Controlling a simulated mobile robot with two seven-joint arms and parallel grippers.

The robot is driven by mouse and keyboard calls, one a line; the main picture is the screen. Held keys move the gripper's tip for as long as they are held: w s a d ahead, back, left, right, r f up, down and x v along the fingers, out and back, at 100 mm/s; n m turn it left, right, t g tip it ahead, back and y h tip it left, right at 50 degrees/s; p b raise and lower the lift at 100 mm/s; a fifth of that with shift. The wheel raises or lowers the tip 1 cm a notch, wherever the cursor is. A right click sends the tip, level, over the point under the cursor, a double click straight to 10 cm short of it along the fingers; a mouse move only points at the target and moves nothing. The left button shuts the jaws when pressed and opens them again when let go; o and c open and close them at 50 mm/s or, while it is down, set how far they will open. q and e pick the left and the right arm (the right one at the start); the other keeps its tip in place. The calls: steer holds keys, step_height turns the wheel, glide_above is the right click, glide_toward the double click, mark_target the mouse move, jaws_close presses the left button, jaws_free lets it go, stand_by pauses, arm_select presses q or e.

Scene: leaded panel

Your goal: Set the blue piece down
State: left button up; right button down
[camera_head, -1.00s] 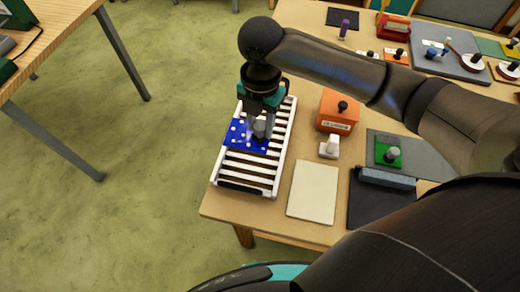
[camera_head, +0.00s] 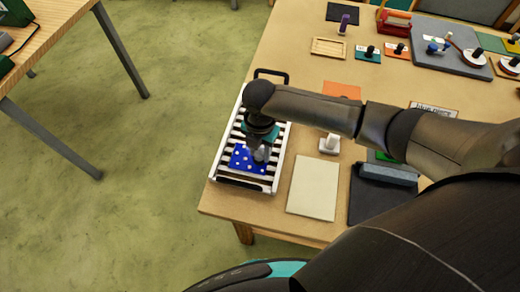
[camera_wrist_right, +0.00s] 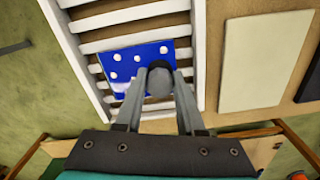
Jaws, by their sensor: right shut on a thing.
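The blue piece (camera_head: 240,160) is a flat blue plate with white dots and a grey knob. My right gripper (camera_head: 259,154) is shut on the knob (camera_wrist_right: 159,83), fingers pointing down. The blue piece also shows in the wrist view (camera_wrist_right: 120,66), over the slats of a white slatted rack (camera_head: 223,139), toward the rack's near end. I cannot tell whether its underside touches the slats. Part of the plate is hidden by my fingers. My left gripper is in neither view.
To the right of the rack lie a cream board (camera_head: 313,186) and a white block with a knob (camera_head: 329,145). A dark mat (camera_head: 372,205) is farther right. The rack stands close to the table's left edge. Several knobbed pieces stand at the back right.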

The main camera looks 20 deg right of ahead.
steer(key=c, duration=0.5)
jaws_free()
steer(key=shift+f, duration=0.1)
step_height(320, 180, up, 12)
steer(key=shift+r+p, duration=0.2)
steer(key=shift+p, duration=0.35)
